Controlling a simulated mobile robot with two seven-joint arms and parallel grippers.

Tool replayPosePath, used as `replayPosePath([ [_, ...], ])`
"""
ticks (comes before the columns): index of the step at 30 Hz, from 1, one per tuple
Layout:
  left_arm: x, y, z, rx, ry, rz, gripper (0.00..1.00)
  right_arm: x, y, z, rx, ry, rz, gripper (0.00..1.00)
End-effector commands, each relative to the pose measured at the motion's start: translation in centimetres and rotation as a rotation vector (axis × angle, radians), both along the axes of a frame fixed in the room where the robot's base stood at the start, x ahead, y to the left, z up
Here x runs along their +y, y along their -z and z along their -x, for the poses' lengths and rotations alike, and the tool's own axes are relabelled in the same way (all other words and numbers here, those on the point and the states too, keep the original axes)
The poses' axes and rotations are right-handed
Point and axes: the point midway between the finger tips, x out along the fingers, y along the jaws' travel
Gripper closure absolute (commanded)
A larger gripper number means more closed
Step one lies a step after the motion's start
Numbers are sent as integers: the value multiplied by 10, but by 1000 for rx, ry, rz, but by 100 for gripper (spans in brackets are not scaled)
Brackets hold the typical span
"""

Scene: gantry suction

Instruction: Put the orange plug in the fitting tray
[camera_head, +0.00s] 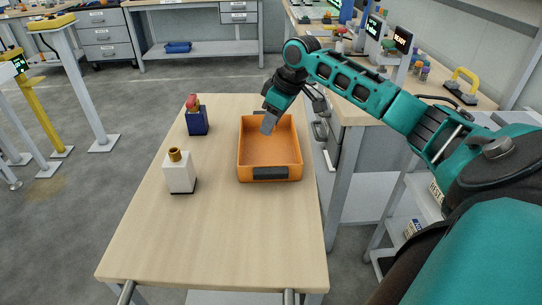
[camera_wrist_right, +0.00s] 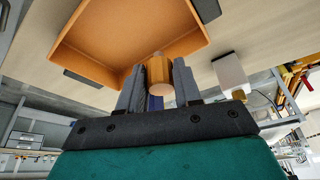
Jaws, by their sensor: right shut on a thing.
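The orange plug (camera_wrist_right: 159,72) is a short cylinder, clasped between the two fingers of my right gripper in the right wrist view (camera_wrist_right: 158,88). In the head view my right gripper (camera_head: 268,122) is over the back part of the orange fitting tray (camera_head: 270,155), pointing down; the plug is hidden there behind the fingers. The tray is open-topped with a dark label on its front wall, and its visible floor is empty. It also shows in the right wrist view (camera_wrist_right: 130,28), beyond the fingers. My left gripper is not in view.
A white block (camera_head: 181,179) with a brownish-gold cylinder on top and a dark blue block (camera_head: 197,123) with a red piece on top stand left of the tray. The wooden table (camera_head: 215,245) is clear in front. A bench (camera_head: 350,112) stands close on the right.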

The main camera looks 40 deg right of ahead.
Motion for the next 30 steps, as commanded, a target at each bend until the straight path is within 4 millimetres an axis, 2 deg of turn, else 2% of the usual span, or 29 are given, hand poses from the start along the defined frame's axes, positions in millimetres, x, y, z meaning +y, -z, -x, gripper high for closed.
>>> replayPosePath([
  [1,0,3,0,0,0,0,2,0,16,1,5,1,-1,100],
  [3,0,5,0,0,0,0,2,0,29,0,3,1,-2,100],
  [11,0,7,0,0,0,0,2,0,54,0,0,1,-1,100],
  [18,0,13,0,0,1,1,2,1,95,0,1,1,-2,100],
  [22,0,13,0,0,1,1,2,0,105,0,-1,1,-1,100],
  [30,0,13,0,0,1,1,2,0,105,0,-2,0,0,100],
])
